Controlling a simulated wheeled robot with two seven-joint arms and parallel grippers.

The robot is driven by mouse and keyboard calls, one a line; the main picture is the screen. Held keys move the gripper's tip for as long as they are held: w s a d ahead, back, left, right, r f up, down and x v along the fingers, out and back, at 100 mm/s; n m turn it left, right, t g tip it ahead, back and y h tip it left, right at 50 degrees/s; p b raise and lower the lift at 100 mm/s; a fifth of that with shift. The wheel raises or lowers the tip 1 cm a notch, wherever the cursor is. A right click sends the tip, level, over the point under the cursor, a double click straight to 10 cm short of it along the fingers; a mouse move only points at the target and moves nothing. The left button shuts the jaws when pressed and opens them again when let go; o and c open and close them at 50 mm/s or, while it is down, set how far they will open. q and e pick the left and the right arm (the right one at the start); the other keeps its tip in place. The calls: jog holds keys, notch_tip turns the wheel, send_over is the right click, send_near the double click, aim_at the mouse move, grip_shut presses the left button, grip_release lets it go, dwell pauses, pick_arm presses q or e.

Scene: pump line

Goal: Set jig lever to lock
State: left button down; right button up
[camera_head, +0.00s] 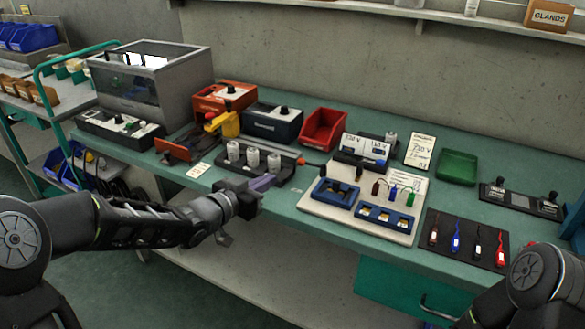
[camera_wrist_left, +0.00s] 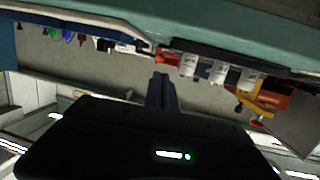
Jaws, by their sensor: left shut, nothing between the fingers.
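A black jig (camera_head: 232,172) holding three white cylinders (camera_head: 253,157) sits near the front edge of the green bench. A grey rod with a red tip (camera_head: 301,160) extends at its right side and looks like the lever; I cannot read its lock marking. My left gripper (camera_head: 266,181) is shut and empty, just in front of the jig's right part and apart from the red tip. In the left wrist view its closed fingers (camera_wrist_left: 162,88) point toward the bench, with the white cylinders (camera_wrist_left: 217,70) to their right. My right gripper is out of view.
A dark blue box (camera_head: 272,124) and red bin (camera_head: 323,129) are behind. A white board with blue trays (camera_head: 335,192) lies to the right. Narrow bare bench separates the jig and board.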

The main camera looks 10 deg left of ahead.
aim_at(299, 164)
pick_arm(q)
jog(key=x, duration=1.1)
jog(key=shift+w+f, duration=0.1)
jog(key=shift+w, duration=0.1)
